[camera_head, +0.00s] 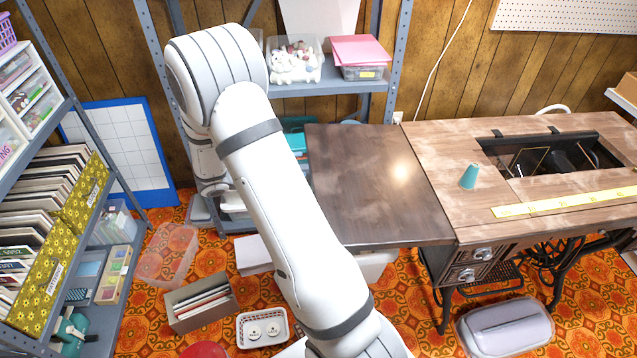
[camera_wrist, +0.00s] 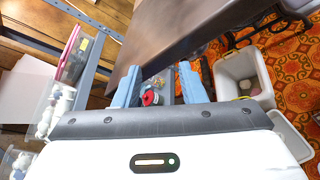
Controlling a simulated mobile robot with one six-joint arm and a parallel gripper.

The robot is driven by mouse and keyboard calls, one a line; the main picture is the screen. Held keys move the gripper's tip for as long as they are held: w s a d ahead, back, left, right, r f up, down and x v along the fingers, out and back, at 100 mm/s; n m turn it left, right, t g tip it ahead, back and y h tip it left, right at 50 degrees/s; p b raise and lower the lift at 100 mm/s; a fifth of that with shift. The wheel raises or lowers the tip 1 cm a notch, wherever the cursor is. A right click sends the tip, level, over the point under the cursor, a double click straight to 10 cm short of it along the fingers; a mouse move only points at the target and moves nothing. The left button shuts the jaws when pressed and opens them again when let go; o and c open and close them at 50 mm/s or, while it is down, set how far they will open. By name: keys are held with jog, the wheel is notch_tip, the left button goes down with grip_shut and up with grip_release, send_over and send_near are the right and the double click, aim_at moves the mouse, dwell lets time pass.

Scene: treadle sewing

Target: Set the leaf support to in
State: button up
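The sewing table (camera_head: 540,160) stands at the right in the head view. Its dark brown leaf (camera_head: 375,185) extends to the left, level with the top. In the wrist view the leaf (camera_wrist: 165,35) runs along the top, just beyond my gripper (camera_wrist: 158,76). The gripper's two blue fingers are apart, with nothing clearly held between them. A small red and black object shows between the fingers, and I cannot tell its distance. My gripper is out of the head view. I cannot make out the leaf support in either view; the leaf's underside is hidden in the head view.
A teal thimble-like cone (camera_head: 469,177) and a yellow tape measure (camera_head: 565,203) lie on the table top. A metal shelf with bins (camera_head: 293,60) stands behind the leaf. A white bin (camera_wrist: 243,72) is right of my gripper. Boxes and a white basket (camera_head: 263,328) crowd the floor.

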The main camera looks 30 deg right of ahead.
notch_tip(320, 180, down, 6)
jog(key=b, duration=0.5)
jog(key=b+x, duration=0.1)
jog(key=x, duration=0.6)
jog(key=shift+d, duration=0.4)
jog(key=shift+c, duration=0.5)
grip_shut()
